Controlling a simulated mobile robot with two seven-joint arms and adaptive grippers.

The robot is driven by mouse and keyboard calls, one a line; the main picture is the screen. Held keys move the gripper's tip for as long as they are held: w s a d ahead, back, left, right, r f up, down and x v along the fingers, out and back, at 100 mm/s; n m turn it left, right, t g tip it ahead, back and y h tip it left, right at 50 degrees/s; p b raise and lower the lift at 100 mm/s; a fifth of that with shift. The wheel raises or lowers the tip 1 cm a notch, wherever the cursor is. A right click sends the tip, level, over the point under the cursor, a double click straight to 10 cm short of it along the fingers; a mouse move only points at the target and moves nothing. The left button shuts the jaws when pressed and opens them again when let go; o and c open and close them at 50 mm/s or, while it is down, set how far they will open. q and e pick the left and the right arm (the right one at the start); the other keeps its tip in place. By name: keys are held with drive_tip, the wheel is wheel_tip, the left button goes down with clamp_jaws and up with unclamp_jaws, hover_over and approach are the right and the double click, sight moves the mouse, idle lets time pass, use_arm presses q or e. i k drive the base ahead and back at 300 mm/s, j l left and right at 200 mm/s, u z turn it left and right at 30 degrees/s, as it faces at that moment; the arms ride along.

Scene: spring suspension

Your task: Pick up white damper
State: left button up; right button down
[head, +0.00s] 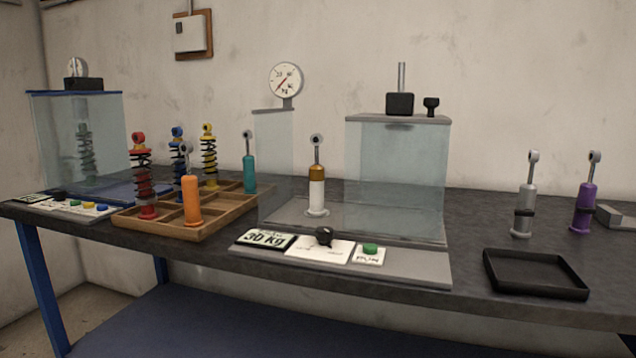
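The white damper (317,193) stands upright on the grey base of the test rig in the middle of the table, in the head view. It has a white lower body, a gold-brown collar, a thin rod and a ring eye at the top. Clear panels stand behind it and to its right. Nothing touches it from above. Neither of my grippers shows in the head view.
A wooden tray (160,229) at left holds an orange damper (191,201), a teal damper (249,173) and several coil springs. A grey damper (524,207) and purple damper (585,205) stand at right. An empty black tray (535,289) lies at front right.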

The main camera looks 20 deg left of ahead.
sight(317, 172)
drive_tip(key=i+j+u, duration=0.45)
drive_tip(key=i+j, duration=0.3)
drive_tip(key=i, duration=0.1)
